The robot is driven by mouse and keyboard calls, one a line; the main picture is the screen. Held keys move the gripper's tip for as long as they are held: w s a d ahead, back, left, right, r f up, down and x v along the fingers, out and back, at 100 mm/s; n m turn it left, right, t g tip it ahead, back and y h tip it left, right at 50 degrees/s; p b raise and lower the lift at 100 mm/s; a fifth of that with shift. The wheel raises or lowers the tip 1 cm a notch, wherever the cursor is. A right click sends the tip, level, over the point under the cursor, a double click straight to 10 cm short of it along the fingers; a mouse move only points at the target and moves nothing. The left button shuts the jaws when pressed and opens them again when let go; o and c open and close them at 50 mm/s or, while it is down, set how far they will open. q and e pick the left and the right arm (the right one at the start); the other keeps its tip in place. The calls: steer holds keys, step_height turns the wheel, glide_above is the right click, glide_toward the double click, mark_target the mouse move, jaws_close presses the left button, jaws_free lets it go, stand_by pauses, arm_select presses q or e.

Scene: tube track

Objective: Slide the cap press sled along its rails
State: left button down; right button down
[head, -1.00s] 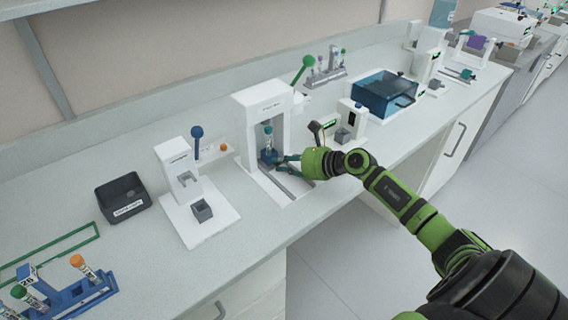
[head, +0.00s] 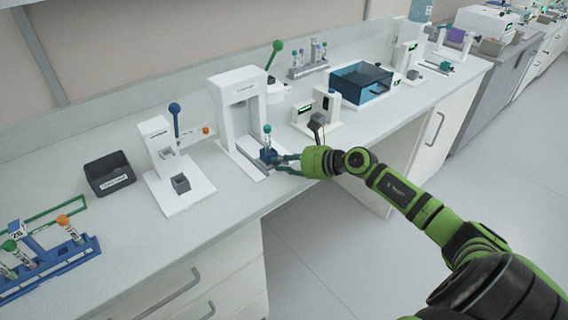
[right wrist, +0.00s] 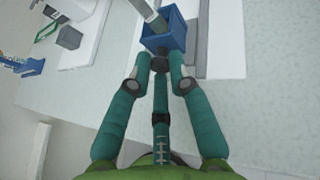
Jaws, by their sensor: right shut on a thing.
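The cap press (head: 237,92) is a white arch-shaped stand with a green-knobbed lever (head: 274,53) at its right. Its blue sled (head: 266,155) sits on the grey rails (head: 243,158), in front of the arch, and carries an upright tube with a teal cap (head: 267,130). My right gripper (head: 281,160) is shut on the dark knob at the front of the sled. In the right wrist view the fingers (right wrist: 160,65) close around this knob, with the blue sled (right wrist: 165,35) just beyond. My left gripper is not in view.
A white device with a blue-knobbed lever (head: 175,130) stands left of the press, and a dark bin (head: 109,174) further left. A blue tube rack (head: 50,262) is at the lower left. A small white device (head: 325,108) stands right of the press. The counter's front edge is close.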

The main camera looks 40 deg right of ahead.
steer(key=c, duration=1.4)
jaws_free()
steer(key=shift+s+r, duration=0.1)
steer(key=shift+s+d, duration=0.3)
steer(key=shift+s, duration=0.2)
steer(key=v, duration=1.1)
steer(key=shift+s+r, duration=0.1)
steer(key=shift+r, duration=0.1)
